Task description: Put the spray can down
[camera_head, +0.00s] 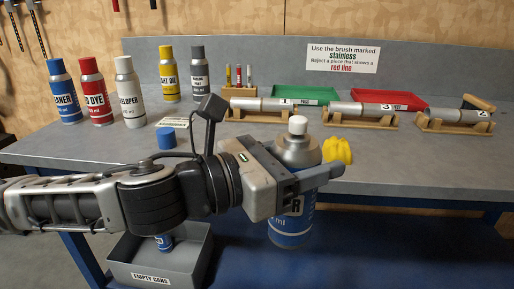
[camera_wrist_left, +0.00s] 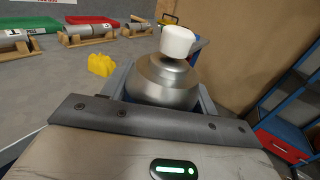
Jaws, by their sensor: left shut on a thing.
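My left gripper (camera_head: 308,178) is shut on a spray can (camera_head: 291,228) with a blue body, silver shoulder and white nozzle. The can is upright at the bench's front edge, its lower part showing below the gripper against the blue area under the bench top. Its label is partly hidden by the finger; "R" and "ml" show. In the left wrist view the can's silver shoulder (camera_wrist_left: 160,83) and white nozzle stand between the fingers. I cannot tell whether its base touches anything. My right gripper is not in view.
Cleaner (camera_head: 64,92), red dye (camera_head: 96,92), developer (camera_head: 129,93) and two more cans stand at the back left of the bench (camera_head: 400,172). The "EMPTY CANS" bin (camera_head: 198,262) holds a blue can.

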